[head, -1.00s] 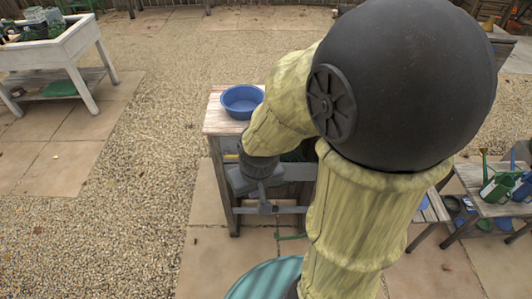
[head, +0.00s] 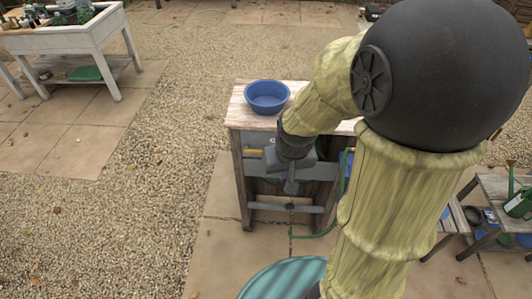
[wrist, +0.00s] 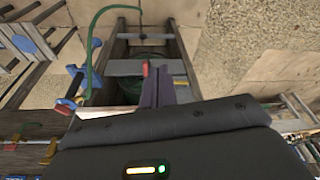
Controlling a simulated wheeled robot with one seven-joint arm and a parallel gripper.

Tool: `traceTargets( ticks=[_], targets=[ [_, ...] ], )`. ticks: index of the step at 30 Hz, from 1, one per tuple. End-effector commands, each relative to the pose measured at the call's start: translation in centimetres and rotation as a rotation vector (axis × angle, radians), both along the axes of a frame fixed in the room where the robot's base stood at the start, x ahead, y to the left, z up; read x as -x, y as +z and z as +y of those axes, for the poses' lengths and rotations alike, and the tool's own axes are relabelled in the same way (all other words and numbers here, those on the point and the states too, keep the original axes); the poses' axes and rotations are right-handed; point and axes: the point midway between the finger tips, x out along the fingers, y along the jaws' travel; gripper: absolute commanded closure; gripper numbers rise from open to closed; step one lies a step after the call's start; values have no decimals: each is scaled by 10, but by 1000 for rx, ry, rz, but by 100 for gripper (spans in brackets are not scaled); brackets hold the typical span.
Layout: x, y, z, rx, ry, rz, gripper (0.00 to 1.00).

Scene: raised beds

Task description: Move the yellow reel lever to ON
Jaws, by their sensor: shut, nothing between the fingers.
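A small yellow lever (head: 254,152) shows on the grey front of the wooden stand (head: 240,117), below its top and to the left of my wrist. It appears to lie about level; no ON or OFF mark is legible. My gripper (head: 291,187) points down in front of the stand, to the right of the lever and apart from it in the picture. The gripper is shut and empty. In the wrist view its fingers (wrist: 156,88) show close together. A small red piece beside the fingertips cannot be identified.
A blue basin (head: 267,95) sits on the stand's top. A green hose (head: 346,170) hangs at the stand's right side. A teal round container (head: 283,278) is near the bottom edge. A white raised bed (head: 85,38) stands far left. Gravel left of the stand is clear.

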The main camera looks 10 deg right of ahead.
Motion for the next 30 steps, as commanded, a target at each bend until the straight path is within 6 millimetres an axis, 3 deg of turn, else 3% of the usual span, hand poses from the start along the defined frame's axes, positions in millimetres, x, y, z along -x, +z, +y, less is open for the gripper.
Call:
traceTargets(
  ticks=[9,12,15,19,30],
  targets=[
    [-147,-48,-11,-33,-164,-29,100],
    [-187,-64,-14,-39,-206,-42,100],
    [-214,-75,-17,-41,-236,-52,100],
    [-228,-80,-18,-44,-252,-58,100],
    [-229,-81,-18,-44,-253,-57,100]
  ],
)
